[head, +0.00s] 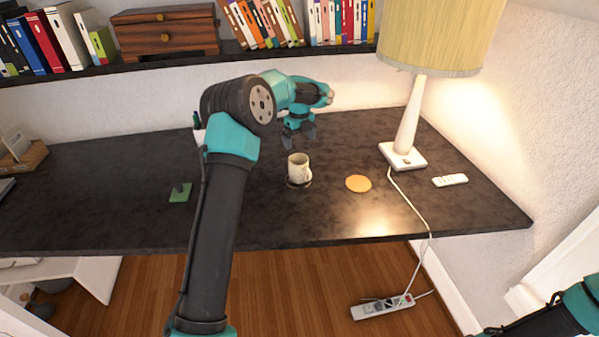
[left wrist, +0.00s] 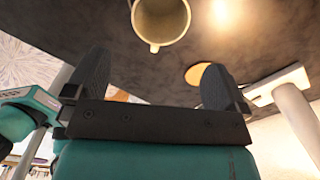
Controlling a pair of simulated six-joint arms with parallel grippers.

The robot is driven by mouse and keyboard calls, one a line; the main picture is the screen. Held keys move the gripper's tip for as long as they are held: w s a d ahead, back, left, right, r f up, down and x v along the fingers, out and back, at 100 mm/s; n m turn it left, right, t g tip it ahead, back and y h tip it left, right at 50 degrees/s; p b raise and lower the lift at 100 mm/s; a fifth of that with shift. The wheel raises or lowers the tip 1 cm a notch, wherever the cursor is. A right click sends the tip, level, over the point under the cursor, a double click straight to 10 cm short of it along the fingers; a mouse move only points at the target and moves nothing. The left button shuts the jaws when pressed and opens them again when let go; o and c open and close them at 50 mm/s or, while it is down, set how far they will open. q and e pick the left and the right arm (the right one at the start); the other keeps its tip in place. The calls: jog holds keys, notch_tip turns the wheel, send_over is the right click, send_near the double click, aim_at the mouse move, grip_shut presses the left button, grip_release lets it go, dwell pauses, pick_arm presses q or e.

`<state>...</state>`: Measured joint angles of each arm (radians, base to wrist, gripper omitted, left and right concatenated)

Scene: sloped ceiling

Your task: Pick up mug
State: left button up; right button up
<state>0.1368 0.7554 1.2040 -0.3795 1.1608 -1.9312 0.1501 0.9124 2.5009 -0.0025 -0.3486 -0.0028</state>
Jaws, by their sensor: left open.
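The mug is not between the fingers. Of my right side only an arm link shows at the lower right of the head view; its gripper is out of sight.
An orange coaster (head: 358,183) lies right of the mug. A lamp (head: 403,155) with a cable and a white remote (head: 450,180) stand farther right. A small green item (head: 180,193) lies left. A shelf (head: 180,61) with books and a wooden box (head: 166,32) hangs above the desk.

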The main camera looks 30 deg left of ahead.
pick_arm(q)
send_over(301, 171)
jog(key=w+a, duration=0.2)
jog(key=w, duration=0.1)
notch_tip(301, 171, down, 7)
jog(key=shift+s+f, duration=0.15)
jog(key=shift+s, duration=0.1)
jog(key=shift+a, duration=0.1)
jog(key=shift+f, duration=2.6)
jog(key=c, duration=0.9)
